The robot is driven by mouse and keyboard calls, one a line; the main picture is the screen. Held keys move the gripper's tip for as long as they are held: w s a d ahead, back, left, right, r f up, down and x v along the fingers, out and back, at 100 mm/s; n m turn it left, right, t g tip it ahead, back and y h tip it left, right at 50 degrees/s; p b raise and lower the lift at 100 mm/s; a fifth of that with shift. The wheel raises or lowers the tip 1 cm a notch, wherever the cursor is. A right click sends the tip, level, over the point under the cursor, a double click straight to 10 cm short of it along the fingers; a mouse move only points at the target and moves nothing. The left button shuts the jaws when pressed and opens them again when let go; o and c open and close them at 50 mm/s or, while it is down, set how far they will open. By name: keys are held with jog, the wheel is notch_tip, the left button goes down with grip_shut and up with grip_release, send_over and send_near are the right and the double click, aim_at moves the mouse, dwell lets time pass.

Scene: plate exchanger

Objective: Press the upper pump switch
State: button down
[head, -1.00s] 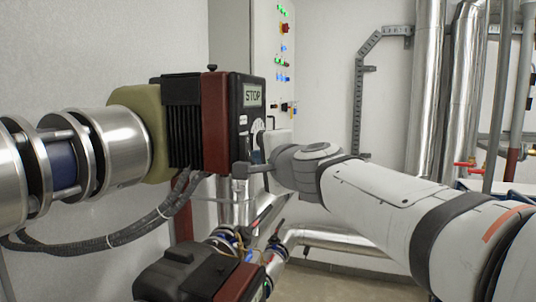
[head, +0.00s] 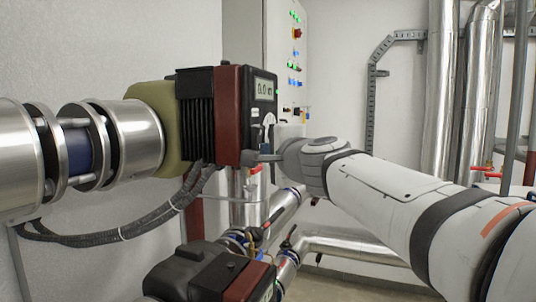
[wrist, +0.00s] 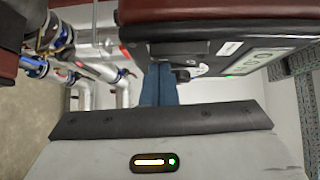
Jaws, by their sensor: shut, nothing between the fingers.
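The upper pump (head: 228,110) has a black finned body, a dark red band and a black control face on its right side. Its small display (head: 264,90) shows digits that look like 0.0, and the display also shows in the wrist view (wrist: 268,62). My gripper (head: 250,158) is shut and empty, its tip at the lower part of the control face.
A lower pump (head: 205,272) sits below, among pipes and valves. A thick steel pipe (head: 135,135) runs left from the upper pump, with black cables (head: 130,232) beneath. A control cabinet (head: 284,60) with lit lamps stands behind. Tall pipes (head: 443,90) rise at right.

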jog(key=d+b+v, duration=0.1)
jog(key=b+v, duration=0.1)
jog(key=v, duration=0.4)
jog(key=w+d+f+b+v, duration=0.1)
jog(key=b+v, duration=0.1)
jog(key=v, duration=0.4)
jog(key=shift+s+d+f, duration=0.25)
jog(key=shift+s+d, duration=0.1)
jog(key=shift+d, duration=0.1)
